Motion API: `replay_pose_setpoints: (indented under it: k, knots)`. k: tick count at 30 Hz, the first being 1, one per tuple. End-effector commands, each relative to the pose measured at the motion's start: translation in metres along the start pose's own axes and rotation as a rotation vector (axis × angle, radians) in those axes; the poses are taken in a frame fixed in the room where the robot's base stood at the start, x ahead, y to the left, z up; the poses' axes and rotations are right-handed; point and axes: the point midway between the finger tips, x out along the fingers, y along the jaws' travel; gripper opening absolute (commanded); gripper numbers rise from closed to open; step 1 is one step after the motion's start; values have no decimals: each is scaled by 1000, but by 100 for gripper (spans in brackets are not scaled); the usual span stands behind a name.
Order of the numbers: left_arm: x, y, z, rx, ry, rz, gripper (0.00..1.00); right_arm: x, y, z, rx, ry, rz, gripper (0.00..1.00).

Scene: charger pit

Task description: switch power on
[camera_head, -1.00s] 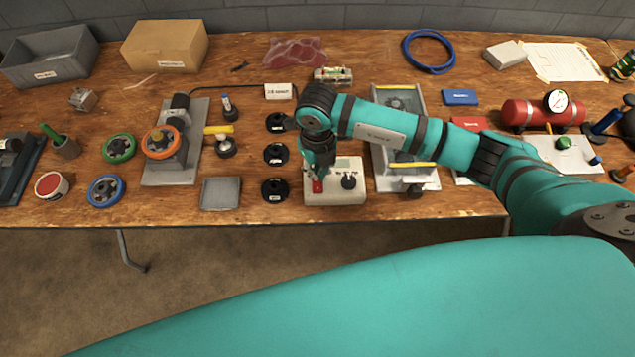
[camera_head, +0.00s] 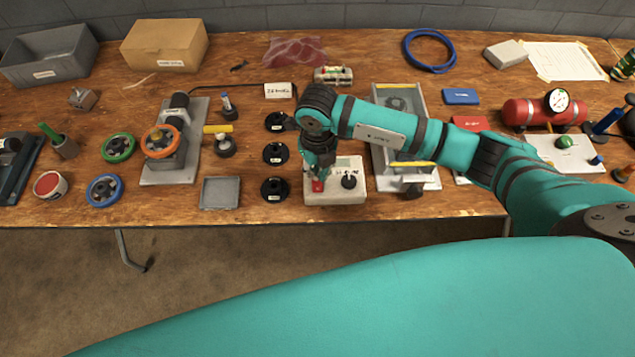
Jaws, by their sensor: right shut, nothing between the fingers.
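A pale control box (camera_head: 344,194) sits near the front edge of the table, with a red switch (camera_head: 318,186) on its left part and a black knob (camera_head: 349,181) on its right. My right arm reaches in from the right, and my right gripper (camera_head: 317,176) points down right over the red switch, shut and empty. Its fingertips are at or just above the switch; I cannot tell whether they touch it. The gripper and wrist hide part of the box's back left. My left gripper is not in view.
Several black round pieces (camera_head: 274,190) stand in a column just left of the box. A grey tray (camera_head: 220,193) lies farther left. A metal frame with yellow bars (camera_head: 428,164) stands close on the right, under my forearm. A black cable runs behind.

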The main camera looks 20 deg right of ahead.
Motion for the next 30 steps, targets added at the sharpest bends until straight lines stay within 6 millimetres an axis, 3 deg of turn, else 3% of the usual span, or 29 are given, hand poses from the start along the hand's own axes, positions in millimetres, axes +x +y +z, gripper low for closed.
replay_pose_setpoints:
  k: [30]
  knots:
    - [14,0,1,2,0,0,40,16,0,0,0,0,0,0]
